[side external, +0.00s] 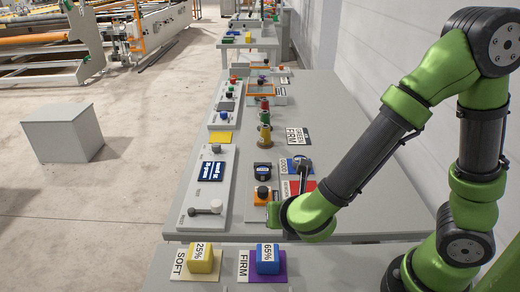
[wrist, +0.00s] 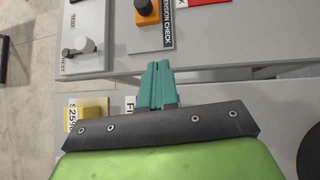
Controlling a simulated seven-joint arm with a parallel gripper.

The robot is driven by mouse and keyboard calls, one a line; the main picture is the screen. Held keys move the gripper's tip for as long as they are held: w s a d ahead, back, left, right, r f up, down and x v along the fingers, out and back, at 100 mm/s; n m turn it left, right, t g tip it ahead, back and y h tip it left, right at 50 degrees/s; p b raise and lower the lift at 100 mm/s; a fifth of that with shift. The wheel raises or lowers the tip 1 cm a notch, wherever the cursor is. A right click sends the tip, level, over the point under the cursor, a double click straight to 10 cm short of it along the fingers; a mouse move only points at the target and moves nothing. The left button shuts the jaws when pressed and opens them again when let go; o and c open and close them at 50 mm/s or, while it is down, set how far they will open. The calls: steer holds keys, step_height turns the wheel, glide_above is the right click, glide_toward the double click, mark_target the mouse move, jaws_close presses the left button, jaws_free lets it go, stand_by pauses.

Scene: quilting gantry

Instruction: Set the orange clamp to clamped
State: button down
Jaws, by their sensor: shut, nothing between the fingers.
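An orange block with a black knob (side external: 262,194) sits on the grey table near its front edge in the side external view. It also shows at the top of the wrist view (wrist: 146,17), on a plate lettered "TENSION CHECK". It is the nearest orange fixture, but I cannot tell whether it is the orange clamp, or its setting. My gripper (wrist: 158,66) has teal fingers, shut and empty, pointing toward the table edge just short of this block. In the side external view my gripper (side external: 273,212) is low beside the block, partly hidden by my wrist.
A panel with a lever (side external: 205,209) lies left. Yellow (side external: 202,258) and blue (side external: 268,258) cubes stand on the front table. An orange-framed fixture (side external: 261,88) is farther back.

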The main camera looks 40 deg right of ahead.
mark_target(264, 196)
steer(key=shift+w+a+r+n+t, duration=0.1)
steer(key=shift+w+r+n+t, duration=0.35)
steer(key=shift+n, duration=0.55)
steer(key=shift+w+f, duration=0.1)
steer(key=x, duration=1)
steer(key=shift+f, duration=0.15)
steer(key=shift+w+d, duration=0.35)
steer(key=shift+w, duration=0.2)
steer(key=shift+w+d, duration=0.4)
steer(key=shift+w, duration=0.15)
steer(key=shift+w+d, duration=0.3)
steer(key=shift+w, duration=0.2)
